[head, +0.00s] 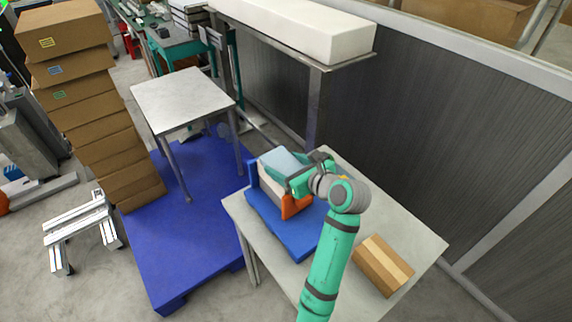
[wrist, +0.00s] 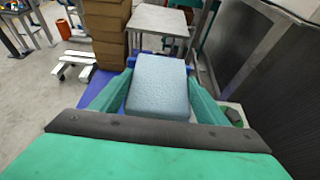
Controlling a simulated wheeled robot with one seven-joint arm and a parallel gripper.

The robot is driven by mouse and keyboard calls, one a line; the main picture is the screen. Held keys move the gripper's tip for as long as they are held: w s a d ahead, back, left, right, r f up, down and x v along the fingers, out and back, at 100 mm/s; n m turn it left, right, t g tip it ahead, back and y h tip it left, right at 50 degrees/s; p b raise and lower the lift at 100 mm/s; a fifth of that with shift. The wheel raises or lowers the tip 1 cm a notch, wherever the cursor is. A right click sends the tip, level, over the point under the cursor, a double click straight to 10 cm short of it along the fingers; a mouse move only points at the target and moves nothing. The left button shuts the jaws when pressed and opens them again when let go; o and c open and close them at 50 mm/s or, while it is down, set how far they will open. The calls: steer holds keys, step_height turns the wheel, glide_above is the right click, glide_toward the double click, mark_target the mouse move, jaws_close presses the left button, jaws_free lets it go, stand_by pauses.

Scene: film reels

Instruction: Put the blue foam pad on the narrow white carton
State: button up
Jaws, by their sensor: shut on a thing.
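The light blue foam pad (head: 283,161) is held in my gripper (head: 291,178), above the near table. In the wrist view the pad (wrist: 158,88) lies between the two green fingers of my gripper (wrist: 157,95). A white surface (head: 267,172) shows just below the pad, beside an orange part (head: 297,206). It may be the narrow white carton, but the pad and gripper hide most of it. I cannot tell whether the pad touches it. A long white box (head: 295,27) lies on the high shelf at the back.
A blue tray-like base (head: 281,233) sits on the near table (head: 405,225) under my gripper. A brown carton (head: 383,265) lies to its right. A bare grey table (head: 183,97) stands on a blue platform (head: 190,240). Brown boxes (head: 85,110) are stacked at left.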

steer(key=o, duration=1)
steer(key=shift+f, duration=0.15)
steer(key=shift+s+d+r, duration=0.15)
steer(key=shift+s+r, duration=0.05)
steer(key=shift+r, duration=0.1)
steer(key=v, duration=1.1)
steer(key=shift+s+d+r, duration=0.1)
steer(key=shift+s, duration=0.1)
